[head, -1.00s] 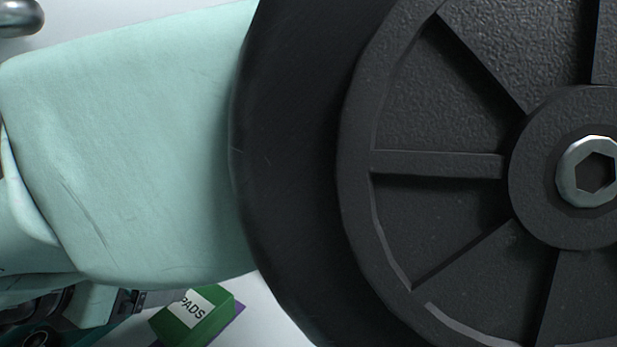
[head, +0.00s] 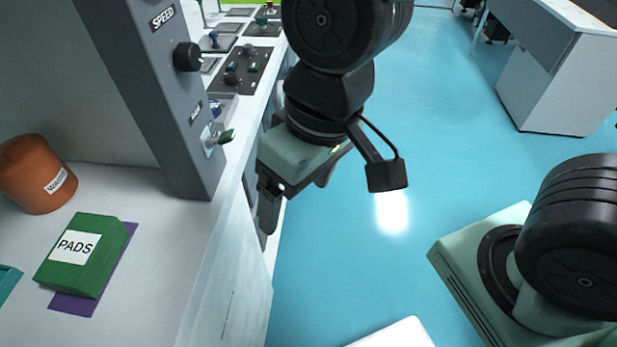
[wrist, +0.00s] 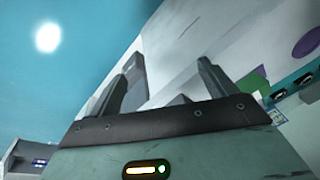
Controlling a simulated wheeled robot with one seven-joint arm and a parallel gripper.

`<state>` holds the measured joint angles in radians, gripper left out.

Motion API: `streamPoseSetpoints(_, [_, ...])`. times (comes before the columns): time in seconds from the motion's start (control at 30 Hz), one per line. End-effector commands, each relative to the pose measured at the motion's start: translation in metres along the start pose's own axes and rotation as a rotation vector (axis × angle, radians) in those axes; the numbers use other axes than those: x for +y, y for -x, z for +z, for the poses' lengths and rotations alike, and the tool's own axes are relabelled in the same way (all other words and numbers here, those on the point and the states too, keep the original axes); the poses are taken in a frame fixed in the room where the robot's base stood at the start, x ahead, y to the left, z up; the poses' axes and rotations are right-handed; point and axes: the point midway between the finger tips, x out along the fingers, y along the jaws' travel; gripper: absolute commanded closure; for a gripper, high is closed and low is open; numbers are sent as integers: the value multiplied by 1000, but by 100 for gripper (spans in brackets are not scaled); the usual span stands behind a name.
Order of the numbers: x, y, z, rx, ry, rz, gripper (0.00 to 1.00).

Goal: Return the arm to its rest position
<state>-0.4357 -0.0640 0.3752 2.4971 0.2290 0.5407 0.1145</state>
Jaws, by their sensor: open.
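My gripper (head: 298,198) hangs from my arm in the upper middle of the head view, beside the side edge of the white bench and partly over the blue floor. It points downward. In the wrist view my gripper (wrist: 165,85) shows its two dark fingers spread apart with nothing between them. My arm's black joints come down from the top of the head view, and another of my joints shows at the lower right.
On the white bench (head: 190,235) stand a green PADS box (head: 80,255) on a purple mat (head: 122,262), an orange pot (head: 35,175) and a grey panel (head: 150,90) with a knob and switch. Blue floor (head: 430,130) lies open to the right. A white cabinet (head: 550,90) stands beyond.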

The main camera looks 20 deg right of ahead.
Motion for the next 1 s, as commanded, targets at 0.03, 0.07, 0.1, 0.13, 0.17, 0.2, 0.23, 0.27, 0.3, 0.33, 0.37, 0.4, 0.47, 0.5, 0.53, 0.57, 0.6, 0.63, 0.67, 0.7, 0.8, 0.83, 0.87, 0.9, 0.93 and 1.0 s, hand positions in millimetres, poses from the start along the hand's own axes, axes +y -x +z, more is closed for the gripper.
streamPoseSetpoints(0.03, [14, 1, 16, -41, 53, 35, 17])
streamPoseSetpoints(0.07, [20, 2, 24, -64, 83, 52, 17])
streamPoseSetpoints(0.1, [27, 2, 32, -88, 113, 69, 17])
streamPoseSetpoints(0.13, [30, 2, 36, -101, 130, 78, 17])
streamPoseSetpoints(0.17, [33, 3, 39, -111, 141, 84, 17])
streamPoseSetpoints(0.2, [35, 3, 42, -119, 152, 89, 17])
streamPoseSetpoints(0.23, [35, 3, 43, -123, 156, 91, 17])
streamPoseSetpoints(0.27, [35, 3, 43, -124, 158, 91, 17])
streamPoseSetpoints(0.3, [35, 3, 43, -124, 158, 91, 17])
streamPoseSetpoints(0.33, [35, 3, 43, -123, 158, 90, 17])
streamPoseSetpoints(0.37, [35, 3, 42, -123, 157, 90, 17])
streamPoseSetpoints(0.4, [35, 3, 42, -123, 157, 90, 17])
streamPoseSetpoints(0.47, [35, 3, 42, -122, 156, 89, 17])
streamPoseSetpoints(0.5, [34, 5, 42, -122, 156, 89, 17])
streamPoseSetpoints(0.53, [34, 7, 41, -122, 156, 89, 17])
streamPoseSetpoints(0.57, [33, 11, 41, -121, 155, 89, 17])
streamPoseSetpoints(0.6, [32, 16, 40, -121, 155, 89, 17])
streamPoseSetpoints(0.63, [32, 21, 39, -121, 155, 89, 17])
streamPoseSetpoints(0.67, [31, 27, 38, -121, 155, 89, 17])
streamPoseSetpoints(0.7, [30, 34, 37, -121, 155, 88, 17])
streamPoseSetpoints(0.8, [27, 51, 35, -120, 155, 88, 17])
streamPoseSetpoints(0.83, [27, 53, 34, -120, 155, 88, 17])
streamPoseSetpoints(0.87, [27, 54, 34, -120, 155, 88, 17])
streamPoseSetpoints(0.9, [27, 54, 34, -120, 155, 88, 17])
streamPoseSetpoints(0.93, [27, 53, 34, -120, 155, 88, 17])
streamPoseSetpoints(1.0, [27, 51, 35, -120, 155, 88, 31])
